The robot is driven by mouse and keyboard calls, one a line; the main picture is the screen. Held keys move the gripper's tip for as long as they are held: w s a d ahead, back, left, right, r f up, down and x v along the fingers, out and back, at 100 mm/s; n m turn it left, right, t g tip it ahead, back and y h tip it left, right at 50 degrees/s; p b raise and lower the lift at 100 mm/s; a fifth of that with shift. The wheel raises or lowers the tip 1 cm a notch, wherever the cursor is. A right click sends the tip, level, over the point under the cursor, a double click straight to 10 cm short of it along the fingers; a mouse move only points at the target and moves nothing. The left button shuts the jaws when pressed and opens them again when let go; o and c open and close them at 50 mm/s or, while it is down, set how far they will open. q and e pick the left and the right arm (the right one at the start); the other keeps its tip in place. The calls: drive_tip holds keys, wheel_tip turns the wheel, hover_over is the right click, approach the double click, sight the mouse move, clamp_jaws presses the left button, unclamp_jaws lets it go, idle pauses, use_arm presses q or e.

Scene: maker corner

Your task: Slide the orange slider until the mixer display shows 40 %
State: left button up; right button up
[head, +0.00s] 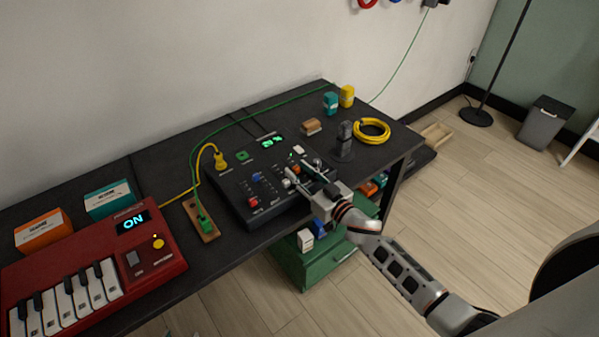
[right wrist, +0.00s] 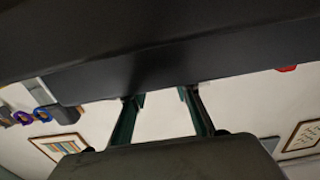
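The black mixer (head: 236,186) lies on the dark table. Its small display (head: 272,142) glows green with characters and a percent sign; the number is too small to read surely. The orange slider (head: 296,168) shows as a small orange spot on the mixer's right part. My right gripper (head: 302,173) is at that part of the mixer, its fingers close around the orange spot; contact cannot be told. In the right wrist view the two fingers (right wrist: 160,98) stand apart with a gap between them, below a large dark surface. The slider is not visible there. My left gripper is not in view.
On the mixer, red (head: 254,202) and blue (head: 257,177) caps sit left of the gripper. A dark upright device (head: 345,142) and a yellow cable coil (head: 371,130) stand to the right. A red keyboard (head: 95,262) is at left. Green drawers (head: 322,264) stand below the table.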

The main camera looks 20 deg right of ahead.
clamp_jaws()
drive_tip(key=shift+x, duration=1.35)
unclamp_jaws()
drive_tip(key=v, duration=1.2)
drive_tip(key=shift+s+r, duration=0.1)
